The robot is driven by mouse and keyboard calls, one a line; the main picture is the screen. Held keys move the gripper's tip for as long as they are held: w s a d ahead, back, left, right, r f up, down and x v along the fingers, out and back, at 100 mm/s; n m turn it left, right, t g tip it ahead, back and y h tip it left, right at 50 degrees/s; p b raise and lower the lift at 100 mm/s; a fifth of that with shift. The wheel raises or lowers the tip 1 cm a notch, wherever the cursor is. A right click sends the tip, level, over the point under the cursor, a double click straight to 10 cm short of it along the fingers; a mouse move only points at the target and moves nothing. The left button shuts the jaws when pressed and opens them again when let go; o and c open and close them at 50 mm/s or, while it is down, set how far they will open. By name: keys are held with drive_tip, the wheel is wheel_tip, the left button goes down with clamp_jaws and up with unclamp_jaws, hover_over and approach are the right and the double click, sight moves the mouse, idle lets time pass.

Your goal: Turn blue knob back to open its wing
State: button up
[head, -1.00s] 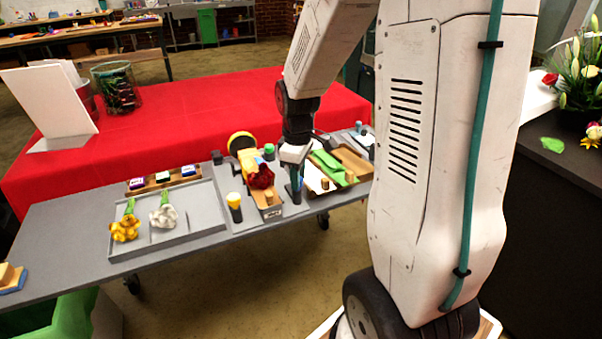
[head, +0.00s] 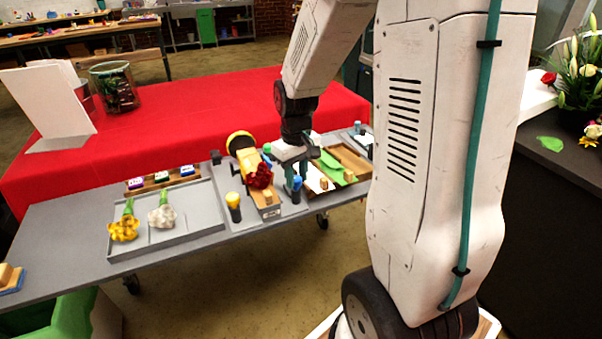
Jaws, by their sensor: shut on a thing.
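The blue knob (head: 297,184) stands upright on the grey bench, between the tray with the red flower and the wooden tray on the right. My gripper (head: 296,176) points down over it and is shut on it; the fingers partly hide the knob. A white panel (head: 316,179) lies just right of the knob, beside a green sheet (head: 331,167) in the wooden tray (head: 352,158). I cannot tell which panel is the blue knob's wing, or how far it is turned.
A yellow-topped knob (head: 233,200) stands to the left, near the red flower (head: 260,176). A green-topped knob (head: 267,149) is behind. A grey tray (head: 180,232) holds a yellow and a white flower. The red table (head: 190,110) is behind the bench.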

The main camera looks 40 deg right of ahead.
drive_tip(key=m, duration=0.6)
drive_tip(key=shift+w+m, duration=0.1)
drive_tip(key=shift+m, duration=0.2)
drive_tip(key=m, duration=0.4)
drive_tip(key=shift+m, duration=0.7)
drive_tip(key=o, duration=1)
drive_tip(key=shift+s+d, duration=0.1)
drive_tip(key=shift+s, duration=0.15)
drive_tip(key=shift+c, duration=0.2)
drive_tip(key=shift+w, duration=0.1)
